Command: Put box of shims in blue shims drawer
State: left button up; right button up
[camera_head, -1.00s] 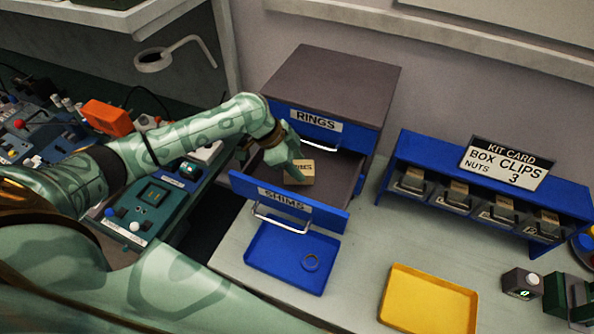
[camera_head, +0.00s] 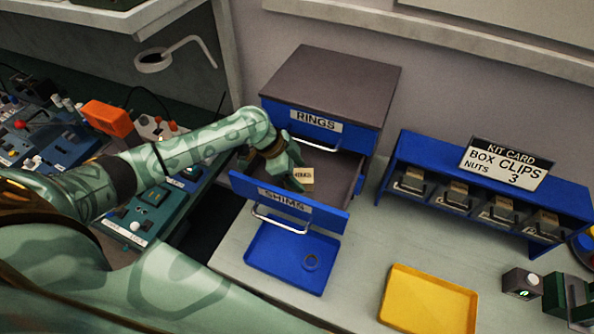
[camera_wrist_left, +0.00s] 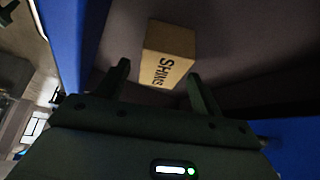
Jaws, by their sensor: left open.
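The blue shims drawer (camera_head: 290,208) is pulled open below the rings drawer (camera_head: 316,122). The box of shims (camera_head: 304,176), a small tan carton, is inside the drawer; it also shows in the left wrist view (camera_wrist_left: 168,55), with its printed label readable. My left gripper (camera_head: 296,182) is at the drawer, just left of the box. In the left wrist view its two fingers (camera_wrist_left: 160,85) are apart, with the box just beyond the tips and nothing seen held between them.
A yellow tray (camera_head: 405,300) is at the front right. A blue rack (camera_head: 400,150) of bins stands right. Control panels (camera_head: 150,205) line the left.

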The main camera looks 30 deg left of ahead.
pick_arm(q)
jog(key=v, duration=1.2)
jog(key=shift+r, duration=0.1)
